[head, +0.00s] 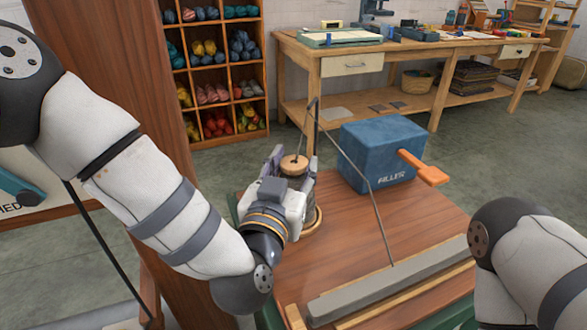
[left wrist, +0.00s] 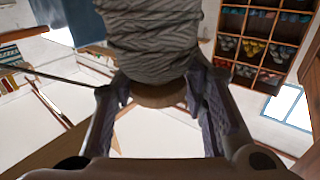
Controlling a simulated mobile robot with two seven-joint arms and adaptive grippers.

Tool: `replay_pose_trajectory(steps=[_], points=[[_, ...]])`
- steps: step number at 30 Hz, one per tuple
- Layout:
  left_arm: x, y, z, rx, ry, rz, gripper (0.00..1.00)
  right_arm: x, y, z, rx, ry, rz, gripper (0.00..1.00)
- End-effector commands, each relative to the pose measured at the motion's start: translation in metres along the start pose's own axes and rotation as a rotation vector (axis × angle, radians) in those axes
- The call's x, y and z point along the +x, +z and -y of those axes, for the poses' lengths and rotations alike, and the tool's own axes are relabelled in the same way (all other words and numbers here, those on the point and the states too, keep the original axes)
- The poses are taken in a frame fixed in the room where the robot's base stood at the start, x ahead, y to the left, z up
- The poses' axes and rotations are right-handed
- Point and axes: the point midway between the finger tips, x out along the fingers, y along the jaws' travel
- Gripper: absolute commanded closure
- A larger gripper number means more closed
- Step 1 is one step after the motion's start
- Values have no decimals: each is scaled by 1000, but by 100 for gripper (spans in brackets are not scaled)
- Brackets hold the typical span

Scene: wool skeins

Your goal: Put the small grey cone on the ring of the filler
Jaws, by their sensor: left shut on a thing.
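The small grey cone shows in the left wrist view (left wrist: 152,40) as ribbed grey yarn, with a round wooden end (left wrist: 160,95) between the fingers. My left gripper (left wrist: 160,100) is shut on it. In the head view the left gripper (head: 290,178) is above the table's left part, with a wooden disc (head: 294,165) at its fingertips; the gripper hides much of the cone. The filler (head: 383,150) is a blue box with an orange handle (head: 424,168). A round wooden rim (head: 314,222) shows low behind the gripper; I cannot tell whether the cone touches it. My right gripper is out of view.
A thin dark rod (head: 360,170) rises over the wooden table (head: 350,240) and slants down to a long grey bar (head: 390,283) at the front. The table's middle is clear. A yarn shelf (head: 188,90) and workbench (head: 400,75) stand behind.

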Motion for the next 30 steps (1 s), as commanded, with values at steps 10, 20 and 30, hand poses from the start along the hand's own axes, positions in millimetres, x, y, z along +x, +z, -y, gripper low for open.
replay_pose_trajectory(steps=[10, 20, 30], points=[[-2, -1, 0, 1, 2, 7, 39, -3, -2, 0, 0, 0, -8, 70], [-32, -3, -2, 2, 5, 7, 39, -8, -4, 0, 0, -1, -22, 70], [-104, -2, -1, 1, 5, 8, 39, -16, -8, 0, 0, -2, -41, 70]])
